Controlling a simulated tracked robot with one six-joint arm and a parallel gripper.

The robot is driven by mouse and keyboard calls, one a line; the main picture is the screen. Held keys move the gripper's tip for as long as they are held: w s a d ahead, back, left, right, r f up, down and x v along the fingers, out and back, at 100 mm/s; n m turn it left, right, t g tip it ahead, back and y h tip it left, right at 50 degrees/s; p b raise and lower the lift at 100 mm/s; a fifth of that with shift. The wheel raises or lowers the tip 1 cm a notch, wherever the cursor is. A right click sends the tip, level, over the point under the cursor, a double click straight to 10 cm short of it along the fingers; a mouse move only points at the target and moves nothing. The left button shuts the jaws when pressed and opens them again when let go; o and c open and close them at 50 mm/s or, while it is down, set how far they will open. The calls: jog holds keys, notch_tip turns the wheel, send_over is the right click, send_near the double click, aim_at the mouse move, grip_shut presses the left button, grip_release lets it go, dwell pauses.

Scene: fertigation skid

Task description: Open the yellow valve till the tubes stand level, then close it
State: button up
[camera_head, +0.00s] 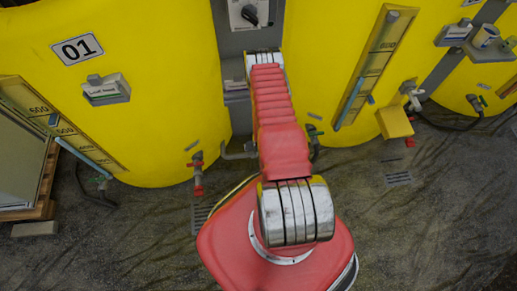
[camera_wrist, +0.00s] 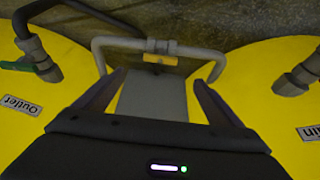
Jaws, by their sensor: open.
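In the wrist view the yellow valve handle (camera_wrist: 160,60) sits on a grey crossover pipe (camera_wrist: 115,43) that joins the two yellow tanks. My gripper (camera_wrist: 160,77) is open and empty, its two dark fingers spread on the near side of the valve, apart from it. In the head view the valve and my gripper are hidden by my red arm; a bit of the grey pipe (camera_head: 238,153) shows beside it. Sloping level tubes with scales stand on the left tank (camera_head: 60,130) and right tank (camera_head: 365,75). Both have blue parts low down; exact levels are too small to read.
A grey panel (camera_wrist: 150,100) lies between the tanks, below the valve in the wrist view. A green-handled outlet valve (camera_wrist: 25,66) is at left and another fitting (camera_wrist: 300,75) at right. A red-handled valve (camera_head: 196,172) stands left of my arm. Dark floor (camera_head: 120,240) is open in front.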

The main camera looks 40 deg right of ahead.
jog(key=shift+x, duration=6.8)
jog(key=c, duration=1.1)
jog(key=shift+o, duration=0.5)
jog(key=shift+d, duration=0.25)
jog(key=shift+a, duration=0.1)
jog(key=shift+c, duration=0.3)
